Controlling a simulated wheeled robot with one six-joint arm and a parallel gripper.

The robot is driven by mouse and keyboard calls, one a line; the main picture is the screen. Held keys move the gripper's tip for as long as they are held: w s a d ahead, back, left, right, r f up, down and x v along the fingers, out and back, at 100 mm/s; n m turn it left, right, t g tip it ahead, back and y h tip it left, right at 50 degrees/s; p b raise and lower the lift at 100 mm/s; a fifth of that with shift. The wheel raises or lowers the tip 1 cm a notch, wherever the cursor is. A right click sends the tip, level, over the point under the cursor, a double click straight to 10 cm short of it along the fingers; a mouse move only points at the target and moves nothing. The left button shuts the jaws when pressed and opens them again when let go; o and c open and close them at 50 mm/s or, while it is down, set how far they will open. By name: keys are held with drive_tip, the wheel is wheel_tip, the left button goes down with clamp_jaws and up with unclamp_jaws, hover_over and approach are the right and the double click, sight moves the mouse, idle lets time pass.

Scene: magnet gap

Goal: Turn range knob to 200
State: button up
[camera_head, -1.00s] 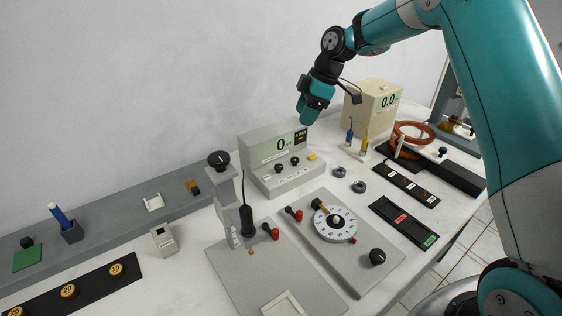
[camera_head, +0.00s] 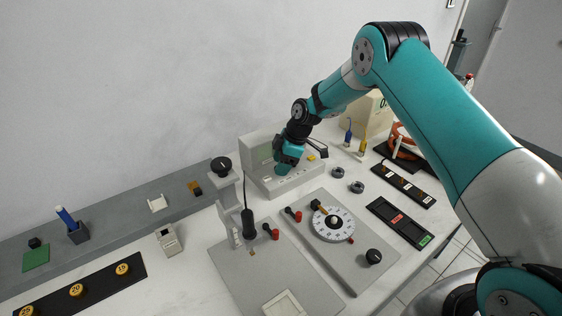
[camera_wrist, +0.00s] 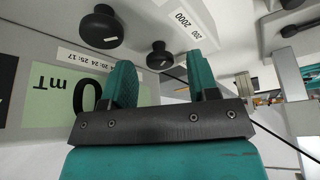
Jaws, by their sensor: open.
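The grey meter (camera_head: 312,179) stands by the wall in the head view, its knobs hidden there by my gripper (camera_head: 284,169). In the wrist view the meter is upside down, with a green mT display (camera_wrist: 48,88) and two black round knobs. The knob (camera_wrist: 160,57) close to the "200 2000" label (camera_wrist: 178,18) appears between my open fingers (camera_wrist: 159,62). The other knob (camera_wrist: 100,27) is up and to the left. My gripper is empty. I cannot tell whether a finger touches a knob, nor read the pointer setting.
A stand with a hanging black probe (camera_head: 248,222) is at the front left of the meter. A white dial (camera_head: 333,224) sits on a grey plate. Two dark rings (camera_head: 357,187) lie right of the meter. A beige power supply (camera_head: 372,115) is behind.

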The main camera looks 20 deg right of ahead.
drive_tip(key=shift+a+f, duration=0.1)
drive_tip(key=shift+f, duration=0.15)
drive_tip(key=c, duration=0.9)
drive_tip(key=m+t+b, duration=0.1)
drive_tip(key=m, duration=0.1)
drive_tip(key=m+t+h+b, duration=0.1)
drive_tip(key=m+b, duration=0.1)
drive_tip(key=m, duration=0.1)
drive_tip(key=shift+s+a+m, duration=0.1)
drive_tip(key=shift+s+m, duration=0.05)
drive_tip(key=shift+m, duration=0.15)
drive_tip(key=m+h+b, duration=0.1)
drive_tip(key=m, duration=0.2)
drive_tip(key=m+t+h, duration=0.1)
drive_tip(key=m, duration=0.2)
drive_tip(key=shift+a+b, duration=0.1)
drive_tip(key=shift+b, duration=0.3)
drive_tip(key=shift+m, duration=0.3)
